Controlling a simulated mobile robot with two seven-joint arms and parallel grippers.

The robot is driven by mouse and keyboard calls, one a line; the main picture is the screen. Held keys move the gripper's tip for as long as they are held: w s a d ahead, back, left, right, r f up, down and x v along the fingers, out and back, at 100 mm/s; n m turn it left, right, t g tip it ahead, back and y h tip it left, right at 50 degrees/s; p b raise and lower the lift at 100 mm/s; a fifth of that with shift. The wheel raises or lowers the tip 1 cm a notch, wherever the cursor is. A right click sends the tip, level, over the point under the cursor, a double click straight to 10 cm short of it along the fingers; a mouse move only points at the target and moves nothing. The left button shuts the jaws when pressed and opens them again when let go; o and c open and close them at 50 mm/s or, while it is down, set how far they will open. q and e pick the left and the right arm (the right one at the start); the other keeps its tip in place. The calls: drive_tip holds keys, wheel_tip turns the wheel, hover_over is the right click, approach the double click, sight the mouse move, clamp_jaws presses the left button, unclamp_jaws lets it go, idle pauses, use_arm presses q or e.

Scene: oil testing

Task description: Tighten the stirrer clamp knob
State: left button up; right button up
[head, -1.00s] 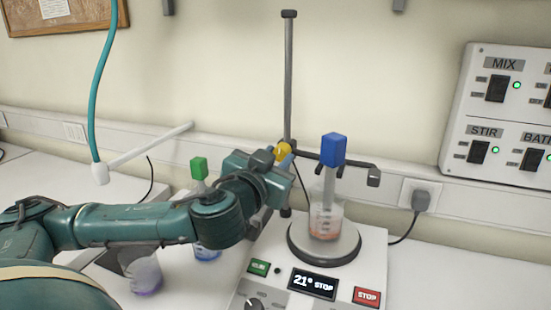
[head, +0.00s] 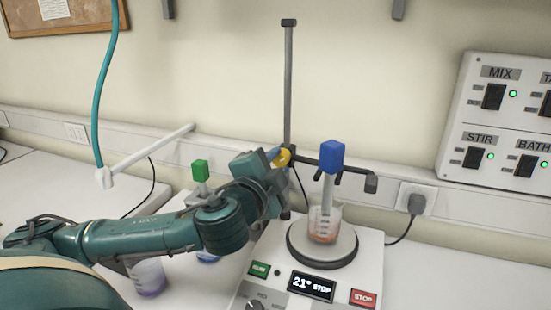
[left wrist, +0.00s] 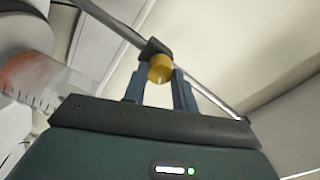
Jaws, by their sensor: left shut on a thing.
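The yellow stirrer clamp knob (head: 283,157) sits on the clamp at the stand's upright rod (head: 288,80). It also shows in the left wrist view (left wrist: 161,67), between my two blue fingers. My left gripper (head: 274,157) is shut on the knob, coming from its left. In the left wrist view my left gripper (left wrist: 160,85) has a finger on each side of the knob. The clamp's dark arm (head: 355,173) reaches right and holds the blue-headed stirrer (head: 332,156) upright in a beaker (head: 323,224) with orange liquid. My right gripper is not in view.
The beaker stands on a hotplate (head: 370,262) whose display reads 21° STOP. A green-headed stirrer (head: 200,171) and a beaker with purple liquid (head: 148,276) are at the left, partly behind my arm. A switch panel (head: 500,125) is on the right wall.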

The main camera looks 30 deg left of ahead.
use_arm(q)
drive_tip(key=m+p, duration=0.2)
drive_tip(key=m, duration=0.2)
drive_tip(key=shift+r, duration=0.15)
drive_tip(key=shift+m+p, duration=0.7)
drive_tip(key=shift+m, duration=0.5)
drive_tip(key=shift+y, duration=0.3)
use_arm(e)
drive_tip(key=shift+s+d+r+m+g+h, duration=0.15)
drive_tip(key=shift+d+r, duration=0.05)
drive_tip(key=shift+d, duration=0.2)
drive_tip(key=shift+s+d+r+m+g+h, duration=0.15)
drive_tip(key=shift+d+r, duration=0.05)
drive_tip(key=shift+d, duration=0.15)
use_arm(q)
drive_tip(key=shift+m, duration=0.4)
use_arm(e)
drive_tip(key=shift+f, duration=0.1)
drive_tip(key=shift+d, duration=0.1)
use_arm(q)
drive_tip(key=o, duration=1)
drive_tip(key=shift+c, duration=0.2)
drive_tip(key=shift+f, duration=0.2)
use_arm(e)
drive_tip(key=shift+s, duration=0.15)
